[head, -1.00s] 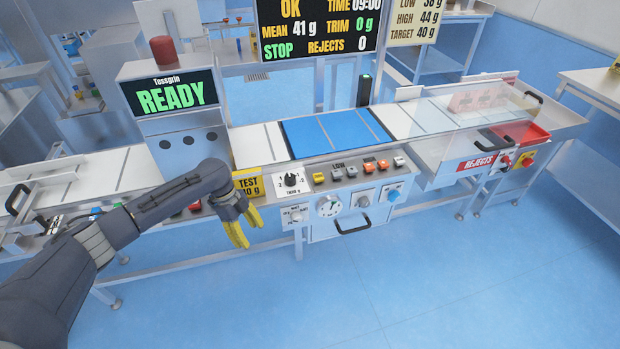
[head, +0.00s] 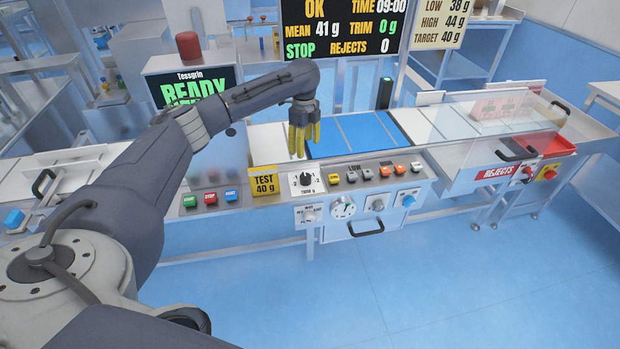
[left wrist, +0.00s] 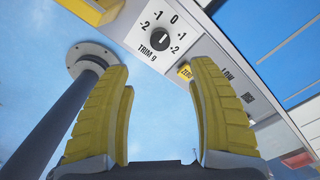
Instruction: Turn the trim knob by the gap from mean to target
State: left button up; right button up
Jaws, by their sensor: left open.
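The trim knob (head: 306,179) is a dark round dial on a white plate marked "TRIM g", on the front panel. In the left wrist view the knob (left wrist: 160,39) shows a light pointer line towards 0, with marks from -2 to 2 around it. My left gripper (head: 302,150) hangs with yellow fingers pointing down, just above the knob in the picture. Its fingers are apart and empty in the left wrist view (left wrist: 163,110). The display (head: 343,30) reads mean 41 g, trim 0 g, stop, rejects 0. The sign (head: 440,22) reads target 40 g. My right gripper is not seen.
A yellow "TEST 40 g" block (head: 264,185) stands left of the knob. A row of small coloured switches (head: 368,173) lies to the right. A white dial (head: 343,208) sits below. A clear cover (head: 475,120) and a red bin (head: 555,145) are further right.

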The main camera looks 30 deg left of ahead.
aim_at(305, 176)
pick_arm(q)
notch_tip(305, 176, down, 15)
dwell(0.5)
grip_shut()
dwell(0.5)
jog(key=n, duration=0.4)
jog(key=shift+n, duration=2.3)
